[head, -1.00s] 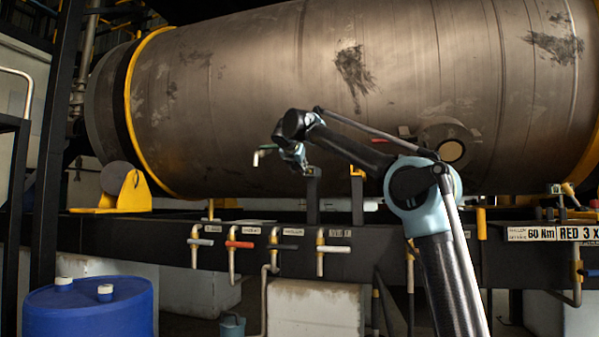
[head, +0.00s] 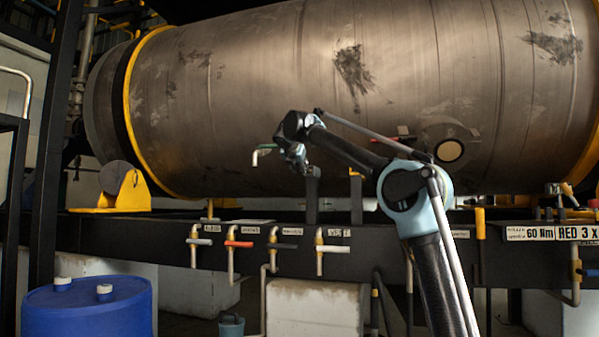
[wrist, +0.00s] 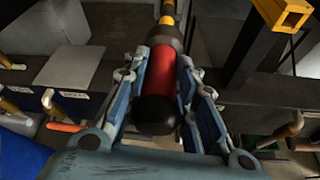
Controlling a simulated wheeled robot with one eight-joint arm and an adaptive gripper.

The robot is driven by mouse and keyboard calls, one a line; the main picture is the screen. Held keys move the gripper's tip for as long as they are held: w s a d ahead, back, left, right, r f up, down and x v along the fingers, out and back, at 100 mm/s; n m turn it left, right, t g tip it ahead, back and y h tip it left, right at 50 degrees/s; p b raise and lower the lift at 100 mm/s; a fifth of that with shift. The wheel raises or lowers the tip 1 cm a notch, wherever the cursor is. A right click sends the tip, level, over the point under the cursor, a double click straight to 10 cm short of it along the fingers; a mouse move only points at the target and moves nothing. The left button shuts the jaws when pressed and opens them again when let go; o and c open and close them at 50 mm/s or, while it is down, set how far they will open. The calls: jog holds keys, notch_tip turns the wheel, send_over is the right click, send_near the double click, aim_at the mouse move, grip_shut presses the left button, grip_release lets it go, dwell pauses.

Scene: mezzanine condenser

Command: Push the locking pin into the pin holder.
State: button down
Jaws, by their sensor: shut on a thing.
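The locking pin (wrist: 162,75) has a red body, a black rounded near end and a dark collar, with a yellow and grey section running out at the top of the wrist view. My gripper (wrist: 164,62) is shut on its red part, a blue-grey finger on each side. In the head view my gripper is small, at the end of the arm left of centre, and the pin in it cannot be made out. A yellow square bracket (wrist: 272,13) on a dark post is at upper right in the wrist view, apart from the pin. I cannot tell which part is the pin holder.
A large metal cylinder (head: 260,95) fills the back above a dark beam (head: 385,238). Several taps with coloured handles hang along the beam, including a red one (head: 238,244). Dark upright posts (head: 312,205) stand near my gripper. A blue drum (head: 88,312) stands at lower left.

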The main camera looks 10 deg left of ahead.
jog(key=shift+w+d, duration=0.2)
jog(key=shift+w, duration=2.15)
jog(key=shift+w+d, duration=0.15)
jog(key=shift+w, duration=2.15)
jog(key=c, duration=1.2)
grip_release()
